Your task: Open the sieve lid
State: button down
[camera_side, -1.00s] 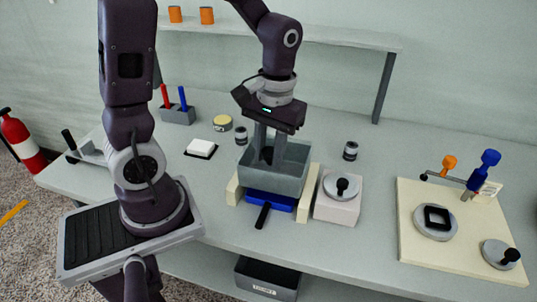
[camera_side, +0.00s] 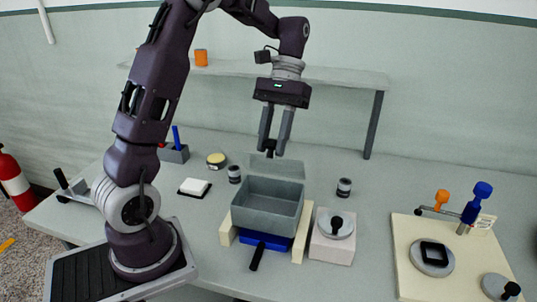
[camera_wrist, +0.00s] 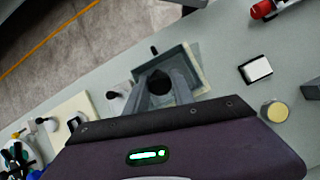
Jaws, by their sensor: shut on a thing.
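The sieve is a grey open-topped box (camera_side: 265,212) on a blue base (camera_side: 264,240) with a black handle (camera_side: 257,257) pointing forward. Its grey lid (camera_side: 285,168) stands raised along the box's rear edge, and the inside of the box shows. My gripper (camera_side: 271,151) is above the rear edge, fingers pointing down, shut on the lid's black knob (camera_side: 269,154). In the wrist view the dark knob (camera_wrist: 159,83) sits between the fingertips, with the box partly hidden behind the fingers.
Cream rails (camera_side: 302,236) flank the box. A white block with a round knobbed lid (camera_side: 334,238) stands close on the right, and a small dark jar (camera_side: 344,187) behind it. A cream board (camera_side: 410,265) with fixtures is at far right. A shelf (camera_side: 330,77) runs behind.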

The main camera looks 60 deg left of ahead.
jog(key=w+a+f, duration=0.1)
jog(key=w+a, duration=0.7)
jog(key=shift+f, duration=0.25)
dwell(0.5)
